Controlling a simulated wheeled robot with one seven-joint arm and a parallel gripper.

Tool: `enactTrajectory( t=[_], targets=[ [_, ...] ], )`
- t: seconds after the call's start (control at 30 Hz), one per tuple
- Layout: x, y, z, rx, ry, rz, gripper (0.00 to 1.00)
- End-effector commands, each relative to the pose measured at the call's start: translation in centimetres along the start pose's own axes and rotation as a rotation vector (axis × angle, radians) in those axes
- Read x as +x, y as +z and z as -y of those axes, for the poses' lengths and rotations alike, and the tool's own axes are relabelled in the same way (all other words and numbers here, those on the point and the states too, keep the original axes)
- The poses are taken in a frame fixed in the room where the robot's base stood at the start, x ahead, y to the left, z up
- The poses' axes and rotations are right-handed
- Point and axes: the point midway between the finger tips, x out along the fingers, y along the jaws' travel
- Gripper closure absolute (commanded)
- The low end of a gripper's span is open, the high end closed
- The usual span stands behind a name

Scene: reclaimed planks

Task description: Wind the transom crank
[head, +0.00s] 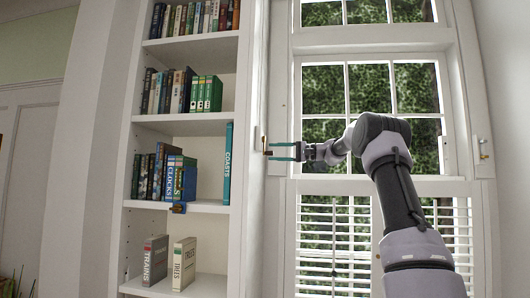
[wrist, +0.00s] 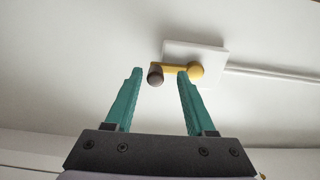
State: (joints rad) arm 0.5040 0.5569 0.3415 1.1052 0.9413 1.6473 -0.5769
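The transom crank (wrist: 172,68) shows in the wrist view as a short brass arm with a round brass hub and a dark knob (wrist: 155,76), on a white plate (wrist: 213,53). In the head view the crank (head: 264,142) is a small brass piece on the left window frame, partly behind the fingertips. My gripper (head: 269,152) is open with teal fingers pointing left at the crank. In the wrist view the dark knob appears between the fingertips of my gripper (wrist: 160,75); I cannot tell whether they touch it.
A white bookcase (head: 242,100) stands left of the window, with a teal book (head: 227,165) at its near edge. The window (head: 345,185) has louvred shutters below. White rods (wrist: 275,74) run from the plate.

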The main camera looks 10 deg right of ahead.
Motion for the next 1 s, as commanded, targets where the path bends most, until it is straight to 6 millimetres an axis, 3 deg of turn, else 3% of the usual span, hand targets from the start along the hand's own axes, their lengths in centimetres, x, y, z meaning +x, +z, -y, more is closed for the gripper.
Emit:
enactTrajectory(
  t=[0.27,0.7,1.0],
  targets=[
    [-0.6,0.0,-0.2,0.004,0.002,-0.001,0.45],
    [-8.7,0.1,0.0,0.002,0.001,-0.003,0.45],
    [-10.7,0.2,0.1,0.001,0.000,0.000,0.45]
  ],
)
